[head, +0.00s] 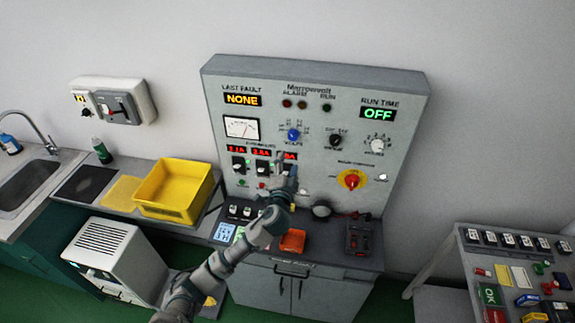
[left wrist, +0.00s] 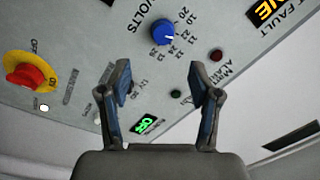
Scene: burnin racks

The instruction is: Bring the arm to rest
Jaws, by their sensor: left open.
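My left arm (head: 230,260) reaches up from the bottom of the head view to the lower middle of a grey control panel (head: 315,110). Its left gripper (head: 284,172) is in front of the row of red displays and black switches, and hides part of them. In the left wrist view the left gripper (left wrist: 160,78) has its two fingers apart, with nothing between them. Beyond the fingers are the blue volts knob (left wrist: 163,32), a red lamp (left wrist: 216,54) and a green-lit display (left wrist: 147,122). Whether a fingertip touches the panel cannot be told. The right gripper is not in view.
A red-and-yellow rotary switch (head: 351,180) is right of the gripper. Below are a console ledge (head: 340,258) and an orange tray (head: 292,241). A yellow bin (head: 172,206) stands left, with a white cabinet (head: 105,255) lower. A table (head: 465,268) with small parts is at right.

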